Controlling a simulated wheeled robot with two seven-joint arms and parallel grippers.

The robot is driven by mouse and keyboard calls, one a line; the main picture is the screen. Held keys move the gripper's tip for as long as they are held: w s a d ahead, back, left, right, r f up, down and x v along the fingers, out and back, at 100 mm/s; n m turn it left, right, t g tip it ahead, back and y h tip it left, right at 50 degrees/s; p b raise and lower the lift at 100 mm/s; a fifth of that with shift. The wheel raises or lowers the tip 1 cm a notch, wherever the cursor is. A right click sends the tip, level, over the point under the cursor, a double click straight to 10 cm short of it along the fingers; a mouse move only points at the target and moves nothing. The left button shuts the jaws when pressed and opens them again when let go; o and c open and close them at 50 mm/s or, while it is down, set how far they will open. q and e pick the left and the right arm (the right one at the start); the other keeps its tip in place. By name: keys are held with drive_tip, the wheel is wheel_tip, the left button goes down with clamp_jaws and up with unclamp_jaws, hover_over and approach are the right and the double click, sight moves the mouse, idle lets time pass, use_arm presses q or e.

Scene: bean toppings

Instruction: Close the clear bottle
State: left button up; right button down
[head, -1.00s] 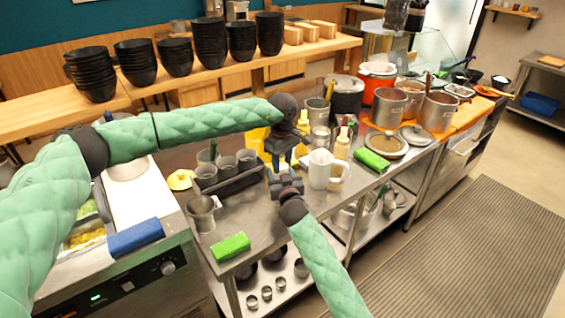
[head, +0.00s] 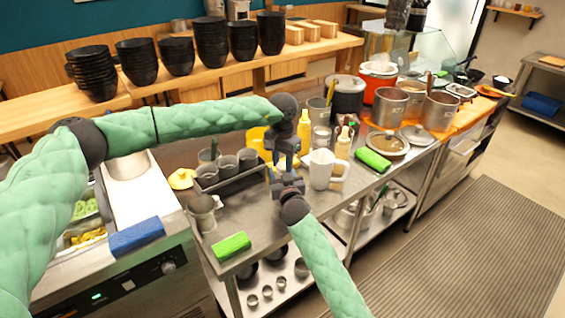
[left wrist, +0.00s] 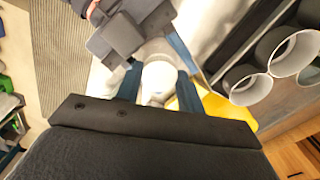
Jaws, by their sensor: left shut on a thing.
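My left gripper (head: 286,168) is low over the steel table, just above my right gripper (head: 287,185). In the left wrist view my left gripper (left wrist: 158,88) is shut on a white, rounded piece (left wrist: 158,78) between its blue fingers. I cannot tell whether this piece is the clear bottle or its cap. My right gripper shows as dark grey blocks beside it in that view (left wrist: 122,38), and its jaw state is unclear. In the head view the grippers hide whatever is between them. No clear bottle can be made out for certain.
A white jug (head: 320,170) stands close right of the grippers. Yellowish squeeze bottles (head: 304,130) (head: 343,143) stand behind it. A dark rack with metal cups (head: 228,166) is on the left. Green sponges (head: 231,246) (head: 372,160) lie on the table.

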use_arm(q)
drive_tip(key=m, duration=0.3)
drive_tip(key=shift+w+a+r, duration=0.1)
drive_tip(key=shift+w+a, duration=0.05)
drive_tip(key=shift+w, duration=0.05)
drive_tip(key=o, duration=0.9)
drive_tip(key=shift+o, duration=0.2)
drive_tip(key=shift+s, duration=0.1)
drive_tip(key=shift+r, duration=2.2)
drive_tip(key=shift+c, duration=0.4)
